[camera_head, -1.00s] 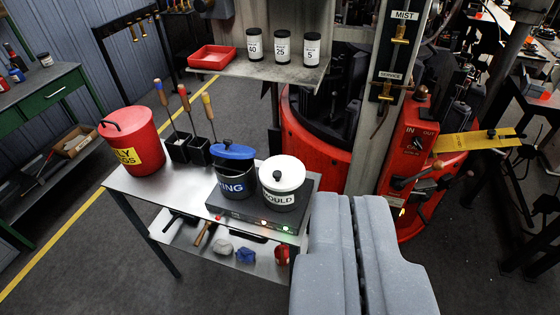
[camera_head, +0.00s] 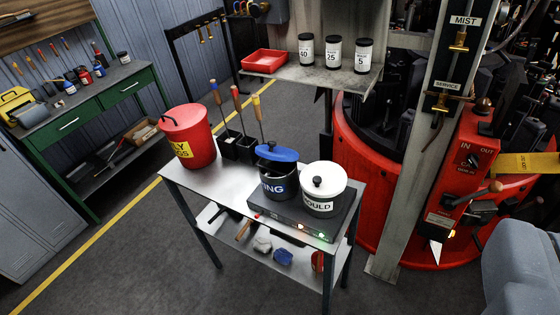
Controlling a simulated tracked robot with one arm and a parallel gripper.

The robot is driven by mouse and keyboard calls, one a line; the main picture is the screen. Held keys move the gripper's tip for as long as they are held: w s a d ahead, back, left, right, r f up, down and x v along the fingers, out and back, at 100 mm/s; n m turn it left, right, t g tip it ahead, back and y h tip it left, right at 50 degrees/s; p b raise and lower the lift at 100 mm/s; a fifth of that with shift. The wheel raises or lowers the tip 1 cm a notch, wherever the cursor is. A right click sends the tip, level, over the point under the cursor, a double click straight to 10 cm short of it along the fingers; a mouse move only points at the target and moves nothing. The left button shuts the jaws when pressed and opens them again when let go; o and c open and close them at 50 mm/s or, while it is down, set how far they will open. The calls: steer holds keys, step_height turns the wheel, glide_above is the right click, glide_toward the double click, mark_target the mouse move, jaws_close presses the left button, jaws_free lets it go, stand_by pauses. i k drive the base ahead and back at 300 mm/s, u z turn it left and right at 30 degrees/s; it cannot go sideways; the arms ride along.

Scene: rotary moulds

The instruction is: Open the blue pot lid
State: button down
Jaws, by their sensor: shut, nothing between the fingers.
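A dark gap shows between the lid and the pot's near rim. The pot stands on a black hot plate (camera_head: 290,215) on the metal trolley. Beside it on the right, touching or nearly so, is a white lidded pot (camera_head: 323,205) marked "MOULD".
A red lidded bucket (camera_head: 188,137) and black holders with long-handled tools (camera_head: 235,146) stand on the trolley (camera_head: 207,177). Behind it, a shelf (camera_head: 310,78) holds a red tray and jars. A steel post (camera_head: 405,200) and red machine are at right. The floor in front is clear.

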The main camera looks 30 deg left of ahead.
mark_target(271, 152)
steer(key=i, duration=0.95)
steer(key=u, duration=0.05)
